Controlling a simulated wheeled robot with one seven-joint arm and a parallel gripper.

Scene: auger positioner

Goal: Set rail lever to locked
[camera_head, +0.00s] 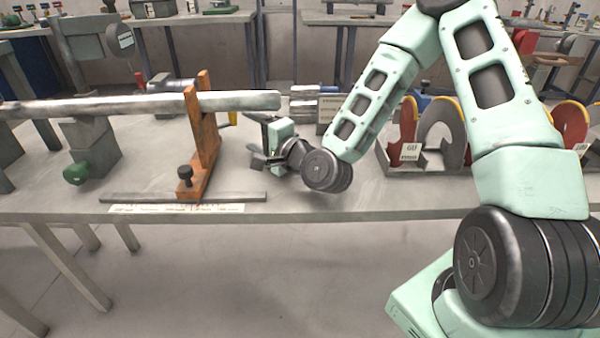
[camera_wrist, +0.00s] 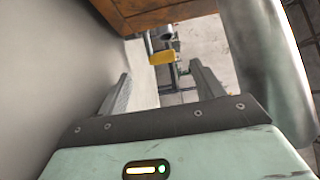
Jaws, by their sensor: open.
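A yellow handle, probably the rail lever, shows in the wrist view (camera_wrist: 162,57) beyond my fingertips, on a small metal fitting. In the head view a yellow piece (camera_head: 232,118) stands just right of the orange bracket (camera_head: 207,135), partly hidden behind the auger tube; it looks like the same handle. My gripper (camera_head: 255,140) is to the right of the bracket, below the tube's end, pointing left. In the wrist view my fingers (camera_wrist: 160,75) are spread and empty, with the yellow handle seen between them. Whether they straddle it is unclear.
The long metal tube (camera_head: 240,101) runs above, close to my gripper; it fills the right of the wrist view (camera_wrist: 262,75). The bracket stands on a flat rail (camera_head: 235,197) with a black knob (camera_head: 185,171). Discs in a rack (camera_head: 405,157) stand right.

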